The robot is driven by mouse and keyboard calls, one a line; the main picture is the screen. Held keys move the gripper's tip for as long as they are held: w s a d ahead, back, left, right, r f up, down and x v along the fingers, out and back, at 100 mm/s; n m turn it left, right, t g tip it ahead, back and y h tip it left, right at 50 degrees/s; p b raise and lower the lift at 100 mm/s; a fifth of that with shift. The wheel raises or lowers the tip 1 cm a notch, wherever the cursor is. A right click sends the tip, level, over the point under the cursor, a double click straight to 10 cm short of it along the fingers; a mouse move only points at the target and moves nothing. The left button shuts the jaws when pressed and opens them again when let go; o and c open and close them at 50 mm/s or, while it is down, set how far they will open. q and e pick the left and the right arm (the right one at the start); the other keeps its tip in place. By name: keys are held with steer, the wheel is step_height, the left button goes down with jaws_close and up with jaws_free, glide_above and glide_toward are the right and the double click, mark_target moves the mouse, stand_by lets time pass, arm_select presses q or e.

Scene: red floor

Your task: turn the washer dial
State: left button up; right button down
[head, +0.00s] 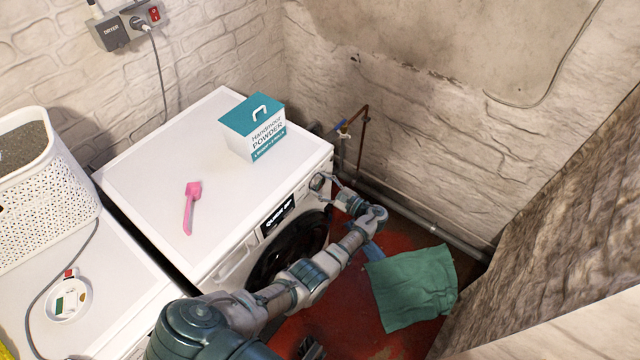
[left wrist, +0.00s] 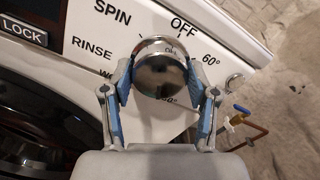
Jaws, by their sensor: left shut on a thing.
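The washer (head: 225,190) is white with a dark round door and a black label panel on its front. Its dial (left wrist: 161,76) is a round chrome knob, ringed by words such as SPIN, OFF, RINSE and 60°. My left gripper (left wrist: 160,80) is shut on the dial, with one blue-padded finger on each side of it. In the head view, the left arm reaches across the washer front to the dial (head: 317,182) near the right corner. Part of the dial's lower edge and some markings are hidden by the gripper. My right gripper cannot be made out.
A powder box (head: 254,130) and a pink scoop (head: 191,205) lie on the washer top. A perforated white basket (head: 48,200) stands at left. A green cloth (head: 412,287) is at the right, above the red floor. Pipes (head: 410,215) run along the wall.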

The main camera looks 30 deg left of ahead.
arm_select(q)
steer(key=m+p, duration=0.1)
steer(key=m, duration=0.3)
steer(key=shift+f+m+p, duration=0.1)
steer(key=shift+m+p, duration=0.3)
steer(key=shift+d+f+m+p, duration=0.1)
steer(key=shift+m+p, duration=0.4)
steer(key=shift+m, duration=1.7)
arm_select(e)
step_height(320, 180, down, 8)
steer(key=s, duration=0.1)
steer(key=shift+s, duration=0.4)
steer(key=shift+s+d+f, duration=0.1)
steer(key=shift+s+f, duration=0.05)
steer(key=shift+f, duration=0.1)
arm_select(q)
steer(key=o, duration=1.2)
steer(key=shift+w, duration=0.15)
arm_select(e)
steer(key=shift+w+r, duration=0.15)
steer(key=shift+w, duration=0.05)
